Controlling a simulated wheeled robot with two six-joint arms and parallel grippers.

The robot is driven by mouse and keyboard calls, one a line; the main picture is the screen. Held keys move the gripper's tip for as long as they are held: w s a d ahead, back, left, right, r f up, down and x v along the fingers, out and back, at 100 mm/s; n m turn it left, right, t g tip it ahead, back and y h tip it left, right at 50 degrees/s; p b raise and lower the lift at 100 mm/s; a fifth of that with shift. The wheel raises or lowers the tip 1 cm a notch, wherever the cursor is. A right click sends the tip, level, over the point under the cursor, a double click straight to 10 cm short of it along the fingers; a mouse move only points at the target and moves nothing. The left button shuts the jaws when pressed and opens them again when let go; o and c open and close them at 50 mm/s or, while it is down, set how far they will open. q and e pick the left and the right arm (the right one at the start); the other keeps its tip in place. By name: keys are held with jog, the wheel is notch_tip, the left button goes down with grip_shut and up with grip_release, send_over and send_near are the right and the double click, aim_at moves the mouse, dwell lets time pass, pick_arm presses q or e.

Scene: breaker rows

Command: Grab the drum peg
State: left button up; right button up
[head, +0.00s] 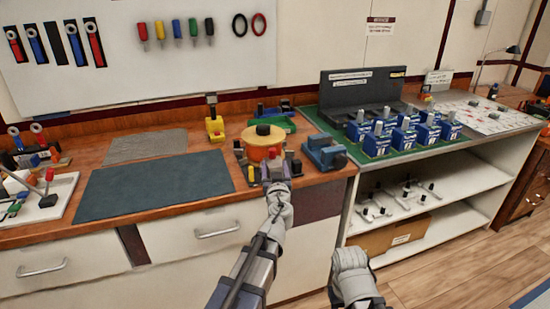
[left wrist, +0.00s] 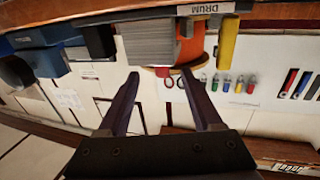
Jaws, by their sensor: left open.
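The orange drum (head: 263,147) stands near the front edge of the wooden worktop, with a dark knob (head: 263,130) on top. I cannot tell for sure which part is the drum peg. In the left wrist view, which is upside down, the orange drum (left wrist: 190,48) shows beside a plate lettered DRUM (left wrist: 206,8). My left gripper (head: 275,168) is in front of the drum and hides part of its lower side. In the wrist view its two fingers (left wrist: 162,78) are apart with nothing held between them.
A blue vise-like block (head: 324,153) stands right of the drum. A dark mat (head: 155,184) lies to the left. Blue breaker blocks (head: 405,133) stand on the green right-hand bench. A pegboard with tools (head: 150,75) is behind. Several drawers are below the worktop.

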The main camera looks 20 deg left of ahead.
aim_at(273, 156)
pick_arm(q)
jog(key=shift+r+x, duration=0.15)
jog(key=shift+x, duration=1.35)
jog(key=shift+r+x, duration=0.15)
jog(key=shift+x, duration=1.35)
jog(key=shift+s+a, duration=0.1)
grip_shut()
